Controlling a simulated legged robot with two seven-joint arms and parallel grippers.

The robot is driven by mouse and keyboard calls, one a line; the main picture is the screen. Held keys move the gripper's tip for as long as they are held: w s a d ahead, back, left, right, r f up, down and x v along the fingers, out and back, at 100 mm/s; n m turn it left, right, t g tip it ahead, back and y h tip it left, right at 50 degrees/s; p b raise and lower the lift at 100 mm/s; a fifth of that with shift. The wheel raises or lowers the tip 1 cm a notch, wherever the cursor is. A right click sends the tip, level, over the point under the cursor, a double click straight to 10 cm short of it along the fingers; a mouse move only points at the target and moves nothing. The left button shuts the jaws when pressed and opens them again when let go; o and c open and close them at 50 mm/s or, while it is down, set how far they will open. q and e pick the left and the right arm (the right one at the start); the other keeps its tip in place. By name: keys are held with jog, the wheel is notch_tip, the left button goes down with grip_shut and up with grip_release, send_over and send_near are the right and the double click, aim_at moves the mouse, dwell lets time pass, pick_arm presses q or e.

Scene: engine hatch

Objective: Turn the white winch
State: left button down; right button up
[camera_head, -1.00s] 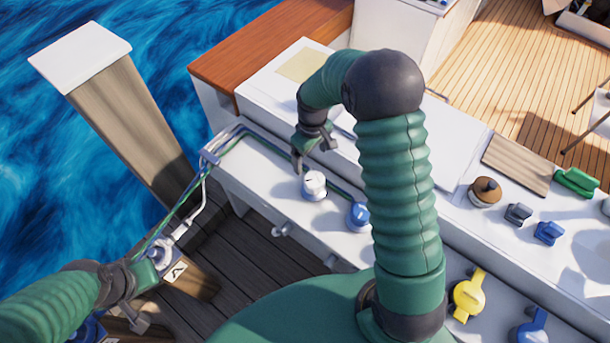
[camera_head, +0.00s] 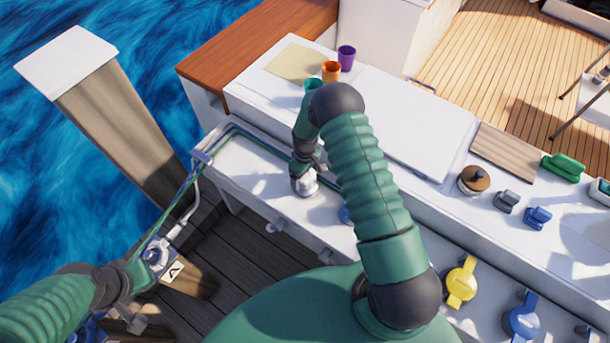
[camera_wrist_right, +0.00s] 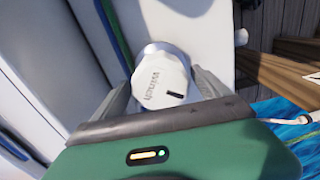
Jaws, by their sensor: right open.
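The white winch (camera_head: 307,187) is a round knob on the white ledge, partly covered by my right gripper (camera_head: 304,172) in the head view. In the right wrist view the winch (camera_wrist_right: 160,72) shows the word "Winch" and a black mark on its top. My right gripper (camera_wrist_right: 163,82) is open, with one finger on each side of the winch; I cannot tell whether they touch it. My left gripper (camera_head: 142,274) is at the lower left, far from the winch, by a metal fitting; its jaws are not clear.
A blue knob (camera_head: 345,214) is partly hidden behind my right arm. A green and blue line (camera_head: 250,134) runs along the ledge behind the winch. Orange (camera_head: 331,70) and purple (camera_head: 347,56) cups stand on the upper surface. Yellow (camera_head: 461,283) and blue (camera_head: 522,318) handles are at the lower right.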

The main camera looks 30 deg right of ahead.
jog(key=shift+a+f, duration=0.1)
jog(key=shift+f, duration=0.05)
jog(key=shift+c, duration=1)
jog(key=c, duration=1.2)
jog(key=shift+m, duration=0.3)
jog(key=m+b, duration=0.1)
jog(key=m, duration=0.2)
jog(key=shift+d+m+b, duration=0.2)
jog(key=shift+m+b, duration=0.45)
jog(key=shift+m, duration=1.65)
